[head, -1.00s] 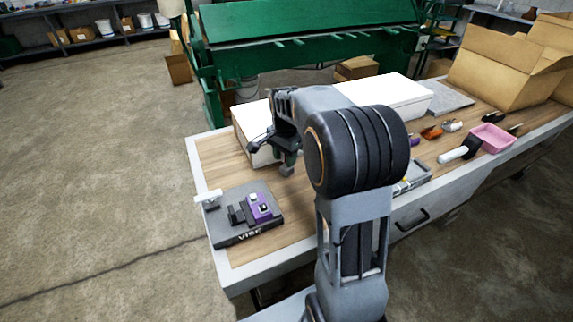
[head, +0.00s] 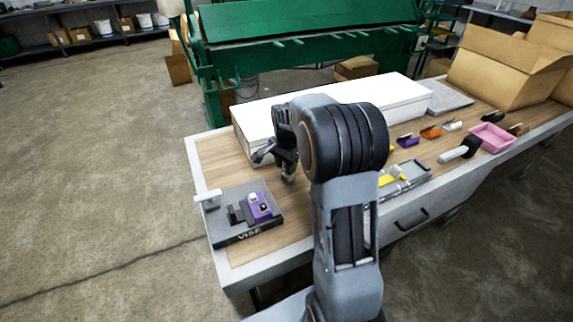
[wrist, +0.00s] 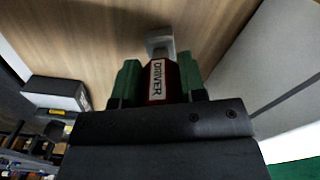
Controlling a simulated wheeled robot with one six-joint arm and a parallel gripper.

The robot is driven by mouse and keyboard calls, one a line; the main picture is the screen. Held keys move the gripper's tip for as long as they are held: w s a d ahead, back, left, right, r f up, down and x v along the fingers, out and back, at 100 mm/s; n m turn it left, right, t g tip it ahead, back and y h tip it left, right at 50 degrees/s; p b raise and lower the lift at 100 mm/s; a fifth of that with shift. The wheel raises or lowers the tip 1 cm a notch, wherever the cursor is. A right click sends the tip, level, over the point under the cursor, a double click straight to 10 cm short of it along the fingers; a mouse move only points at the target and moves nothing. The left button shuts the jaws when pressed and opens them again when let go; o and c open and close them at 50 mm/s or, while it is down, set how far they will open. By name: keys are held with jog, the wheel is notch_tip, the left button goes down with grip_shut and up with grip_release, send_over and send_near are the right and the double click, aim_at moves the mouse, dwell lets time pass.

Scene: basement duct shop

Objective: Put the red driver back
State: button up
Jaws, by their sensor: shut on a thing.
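The red driver (wrist: 157,88), with a white "DRIVER" label, is held between the green fingertips of my gripper in the wrist view (wrist: 160,82). A grey end piece (wrist: 159,42) sticks out beyond its red body, over the wooden bench top. In the head view my gripper (head: 287,172) points down above the bench, between the vise and the grey tray. My arm hides part of the bench behind it, and the red body cannot be made out there.
A vise base (head: 235,231) with a purple block (head: 263,209) sits at the bench's left end. A long white box (head: 255,120) lies along the back. A grey tray (head: 410,181) with yellow items is right of my arm. A pink bin (head: 491,138) and small tools lie farther right.

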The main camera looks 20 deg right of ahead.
jog(key=shift+f, duration=0.2)
jog(key=o, duration=0.9)
jog(key=shift+o, duration=0.2)
jog(key=shift+r, duration=0.1)
notch_tip(320, 180, up, 12)
jog(key=shift+f+p, duration=0.15)
jog(key=shift+p, duration=0.4)
jog(key=s+a+f+n+t, duration=0.1)
jog(key=s+a+f+n, duration=0.1)
jog(key=s+a+n, duration=0.3)
jog(key=s+a+f+n+t, duration=0.1)
jog(key=s+a+n, duration=0.3)
jog(key=s+n, duration=0.4)
jog(key=s+t, duration=0.1)
jog(key=s, duration=0.5)
jog(key=shift+s+a+f+n, duration=0.25)
jog(key=shift+a+f+n, duration=0.05)
jog(key=shift+a+f, duration=0.05)
jog(key=shift+r, duration=0.1)
